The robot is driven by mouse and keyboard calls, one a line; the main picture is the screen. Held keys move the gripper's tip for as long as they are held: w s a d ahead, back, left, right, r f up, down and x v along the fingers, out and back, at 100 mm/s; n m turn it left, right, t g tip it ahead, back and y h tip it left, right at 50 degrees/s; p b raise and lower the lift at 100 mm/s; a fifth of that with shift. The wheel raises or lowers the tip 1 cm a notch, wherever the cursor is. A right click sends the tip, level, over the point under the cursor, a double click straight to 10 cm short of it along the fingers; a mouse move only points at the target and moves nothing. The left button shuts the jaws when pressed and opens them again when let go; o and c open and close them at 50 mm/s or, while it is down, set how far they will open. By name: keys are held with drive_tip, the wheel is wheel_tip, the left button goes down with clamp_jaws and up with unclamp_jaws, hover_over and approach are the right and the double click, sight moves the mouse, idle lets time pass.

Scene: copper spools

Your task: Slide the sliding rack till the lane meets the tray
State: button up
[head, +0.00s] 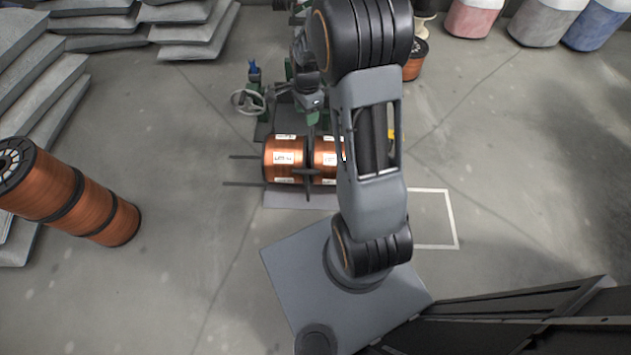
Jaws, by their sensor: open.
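Two copper spools (283,160) with white labels lie side by side on a low stand that appears to be the sliding rack. Dark rails (242,184) stick out from its left side. A dark cross-shaped part (308,178) stands at the near side between the spools. My gripper (311,122) points down just beyond and above the spools. It is open, though its fingers are small and hard to tell from the dark parts behind. My arm hides the rack's right end. I cannot clearly tell the lane or the tray apart.
A handwheel (248,101) and green machine parts stand behind the rack. A stacked spool column (70,195) stands left. Grey sacks (195,30) are piled at upper left. Drums (545,20) and a lone spool (414,62) are behind. A white floor outline (452,220) lies right. Floor at left-centre is clear.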

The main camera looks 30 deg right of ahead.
sight(315, 170)
drive_tip(key=f+m+b, duration=0.2)
drive_tip(key=f+b, duration=0.1)
drive_tip(key=f, duration=0.8)
drive_tip(key=d+f+m+g+b, duration=0.1)
drive_tip(key=f+b, duration=0.3)
drive_tip(key=f, duration=0.7)
drive_tip(key=s+d+f+m+b, duration=0.1)
drive_tip(key=f+m+b, duration=0.2)
drive_tip(key=f, duration=0.8)
drive_tip(key=shift+d+f+g+y+b, duration=0.15)
drive_tip(key=shift+f+g+y+b, duration=0.15)
drive_tip(key=shift+b, duration=0.05)
clamp_jaws()
